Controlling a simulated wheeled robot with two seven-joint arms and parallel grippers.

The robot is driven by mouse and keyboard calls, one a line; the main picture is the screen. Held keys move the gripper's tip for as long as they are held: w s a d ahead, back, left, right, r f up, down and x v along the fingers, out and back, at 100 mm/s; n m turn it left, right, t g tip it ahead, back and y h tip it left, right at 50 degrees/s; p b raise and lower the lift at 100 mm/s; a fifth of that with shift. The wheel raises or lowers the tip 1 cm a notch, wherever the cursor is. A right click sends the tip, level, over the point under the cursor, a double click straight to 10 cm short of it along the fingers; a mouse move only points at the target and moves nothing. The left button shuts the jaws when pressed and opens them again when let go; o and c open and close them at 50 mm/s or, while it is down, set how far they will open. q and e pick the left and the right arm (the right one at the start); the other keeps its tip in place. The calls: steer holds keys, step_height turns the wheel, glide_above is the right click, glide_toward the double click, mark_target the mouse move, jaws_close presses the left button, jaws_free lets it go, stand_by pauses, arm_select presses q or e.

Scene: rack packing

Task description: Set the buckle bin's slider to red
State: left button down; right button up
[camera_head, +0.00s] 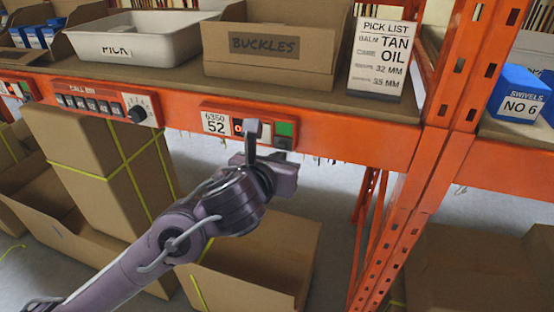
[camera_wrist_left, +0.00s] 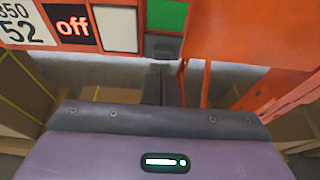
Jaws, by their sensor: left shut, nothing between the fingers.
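The buckle bin is a cardboard box (camera_head: 228,72) marked BUCKLES on the shelf. Below it, a red panel (camera_head: 208,107) on the orange beam carries a 6350 52 label (camera_head: 215,123), a black "off" tile, a pale plate and a green patch (camera_head: 285,128). The wrist view shows the "off" tile (camera_wrist_left: 72,27), pale plate (camera_wrist_left: 116,28) and green patch (camera_wrist_left: 167,14). A dark block (camera_wrist_left: 163,47), perhaps the slider's knob, sits below the green patch. My left gripper (camera_head: 254,126) is shut and empty before the panel; whether it touches is unclear. My right gripper is out of view.
A call bin panel (camera_head: 105,104) with buttons and a dial sits left on the beam (camera_head: 365,134). A white tray (camera_head: 140,42) and pick list (camera_head: 380,60) stand above. An orange upright (camera_head: 440,120) rises to the right. Cardboard boxes (camera_head: 265,265) stand below.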

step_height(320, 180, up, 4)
steer(key=p, duration=0.3)
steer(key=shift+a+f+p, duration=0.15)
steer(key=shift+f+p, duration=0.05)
steer(key=shift+p, duration=0.1)
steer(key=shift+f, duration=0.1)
